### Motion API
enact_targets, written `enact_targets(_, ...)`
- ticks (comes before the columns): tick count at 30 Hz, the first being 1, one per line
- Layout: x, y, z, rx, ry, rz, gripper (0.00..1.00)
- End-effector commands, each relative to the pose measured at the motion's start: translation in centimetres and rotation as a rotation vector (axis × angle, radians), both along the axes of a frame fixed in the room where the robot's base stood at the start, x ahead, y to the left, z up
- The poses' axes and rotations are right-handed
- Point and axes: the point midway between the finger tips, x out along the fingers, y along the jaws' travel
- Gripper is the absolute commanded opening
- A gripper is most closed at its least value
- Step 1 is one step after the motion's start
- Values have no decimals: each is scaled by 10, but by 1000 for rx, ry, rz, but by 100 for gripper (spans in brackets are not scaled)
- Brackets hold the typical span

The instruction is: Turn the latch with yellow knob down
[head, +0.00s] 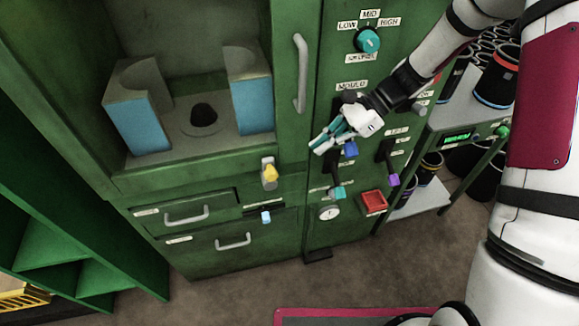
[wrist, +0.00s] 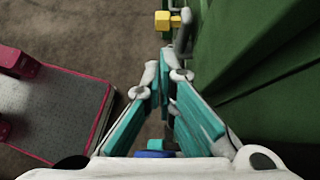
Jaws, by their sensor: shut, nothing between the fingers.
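The latch with the yellow knob (head: 269,173) sits on a pale plate on the green cabinet front, just below the open bay. In the wrist view the yellow knob (wrist: 163,21) shows at the top, beyond my fingertips, apart from them. My gripper (head: 320,146) is in front of the cabinet's right-hand control panel, to the right of and higher than the yellow knob in the head view. Its teal-padded fingers are shut and empty, pointing left and down; they also show in the wrist view (wrist: 164,62). My gripper hides part of the panel.
A blue knob (head: 350,149), a purple knob (head: 393,180), a teal knob (head: 339,193) and a red switch (head: 374,201) are near my gripper. A light-blue knob (head: 265,217) is below the latch. A vertical handle (head: 300,75) stands out above it.

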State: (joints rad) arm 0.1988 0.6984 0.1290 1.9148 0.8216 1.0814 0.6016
Motion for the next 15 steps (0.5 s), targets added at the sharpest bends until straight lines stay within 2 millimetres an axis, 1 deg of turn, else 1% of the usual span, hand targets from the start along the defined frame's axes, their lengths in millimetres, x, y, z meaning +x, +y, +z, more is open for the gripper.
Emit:
enact_targets(8,-1,4,-2,1,0,3,0)
enact_targets(11,-4,11,-9,1,0,4,0)
enact_targets(15,-9,28,-24,1,2,5,0)
